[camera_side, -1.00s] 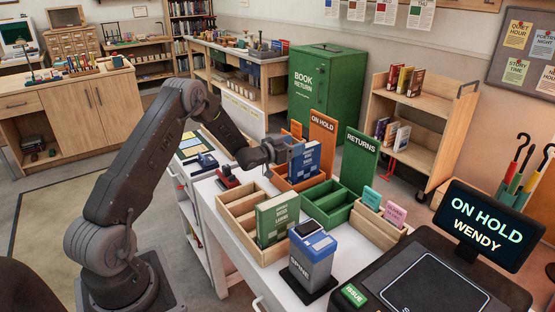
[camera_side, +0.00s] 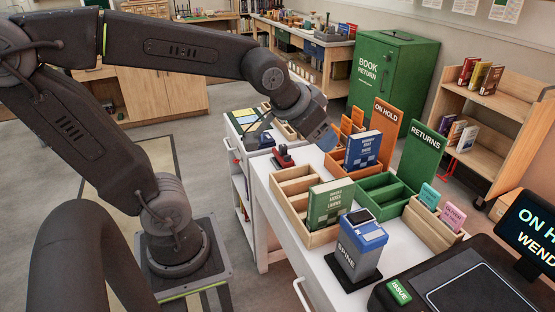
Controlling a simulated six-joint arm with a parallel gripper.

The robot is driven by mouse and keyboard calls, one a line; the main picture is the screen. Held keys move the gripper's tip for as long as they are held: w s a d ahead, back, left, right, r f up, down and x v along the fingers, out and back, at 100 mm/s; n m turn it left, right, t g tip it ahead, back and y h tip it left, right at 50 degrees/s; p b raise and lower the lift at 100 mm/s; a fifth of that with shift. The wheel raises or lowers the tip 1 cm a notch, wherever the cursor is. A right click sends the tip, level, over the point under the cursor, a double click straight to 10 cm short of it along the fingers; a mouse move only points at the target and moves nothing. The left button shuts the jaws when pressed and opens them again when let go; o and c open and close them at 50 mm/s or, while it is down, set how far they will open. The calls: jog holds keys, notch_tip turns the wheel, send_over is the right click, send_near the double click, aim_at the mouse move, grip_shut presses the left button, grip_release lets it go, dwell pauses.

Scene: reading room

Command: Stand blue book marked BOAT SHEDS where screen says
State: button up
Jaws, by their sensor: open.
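The blue book (camera_side: 363,151), its cover lettering too small to read surely, stands upright in the orange tray (camera_side: 334,165) in front of the orange ON HOLD sign (camera_side: 387,128). My gripper (camera_side: 325,136) is open and empty, just left of and above the book, apart from it. Its fingertips are hard to make out. The screen (camera_side: 528,232) at the right is cut off by the picture edge; the part in view reads "ON H" and "WEND".
A green book (camera_side: 330,203) stands in the wooden tray (camera_side: 291,207). The green RETURNS tray (camera_side: 378,187) looks empty. A spine-label device (camera_side: 359,247), a card box (camera_side: 430,215) and a red stamp (camera_side: 283,157) are nearby on the white table.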

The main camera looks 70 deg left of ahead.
jog(key=s+d+f+m+g+h, duration=0.1)
jog(key=s+d+f+g, duration=0.1)
jog(key=s, duration=0.7)
jog(key=shift+s+d, duration=0.25)
jog(key=shift+d, duration=0.65)
